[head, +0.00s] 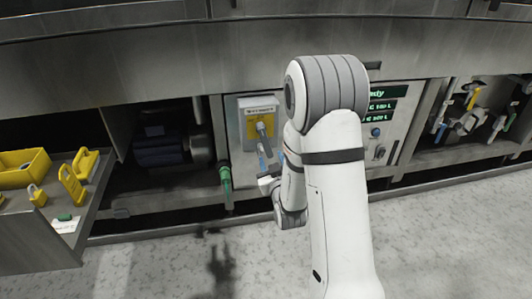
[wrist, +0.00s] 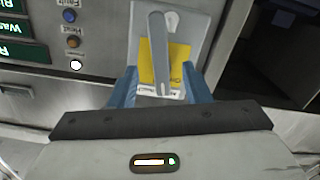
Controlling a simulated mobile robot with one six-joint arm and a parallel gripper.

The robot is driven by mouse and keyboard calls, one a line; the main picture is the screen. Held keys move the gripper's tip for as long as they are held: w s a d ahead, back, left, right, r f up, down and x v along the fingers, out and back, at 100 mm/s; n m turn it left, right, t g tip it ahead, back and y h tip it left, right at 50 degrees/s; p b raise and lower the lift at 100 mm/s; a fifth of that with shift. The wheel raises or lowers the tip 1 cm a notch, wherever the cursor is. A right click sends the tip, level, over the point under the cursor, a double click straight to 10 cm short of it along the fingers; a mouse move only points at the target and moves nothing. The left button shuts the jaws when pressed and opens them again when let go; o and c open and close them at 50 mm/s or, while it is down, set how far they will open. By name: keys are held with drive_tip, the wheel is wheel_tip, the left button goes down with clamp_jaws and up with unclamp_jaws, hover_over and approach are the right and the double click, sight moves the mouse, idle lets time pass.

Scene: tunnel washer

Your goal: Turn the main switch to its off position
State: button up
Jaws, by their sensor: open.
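The main switch (head: 258,118) is a grey box on the machine front with a yellow plate and a grey lever handle (head: 262,131). In the wrist view the handle (wrist: 160,50) lies lengthwise over the yellow plate (wrist: 180,62). My gripper (head: 267,160) is just below the switch in the head view. In the wrist view my gripper (wrist: 160,78) is open, with one blue finger on each side of the handle's near end. I cannot tell whether either finger touches the handle.
A control panel (head: 397,125) with green displays and buttons is right of the switch, partly behind my arm. A green-handled pipe (head: 226,178) stands to the left. A bench (head: 42,232) with yellow locks and a yellow tray (head: 22,168) is at far left. The front floor is clear.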

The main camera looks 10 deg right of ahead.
sight(267, 147)
drive_tip(key=w+b, duration=0.2)
drive_tip(key=w, duration=0.5)
drive_tip(key=shift+w, duration=0.4)
clamp_jaws()
drive_tip(key=shift+a, duration=0.2)
drive_tip(key=shift+d, duration=0.15)
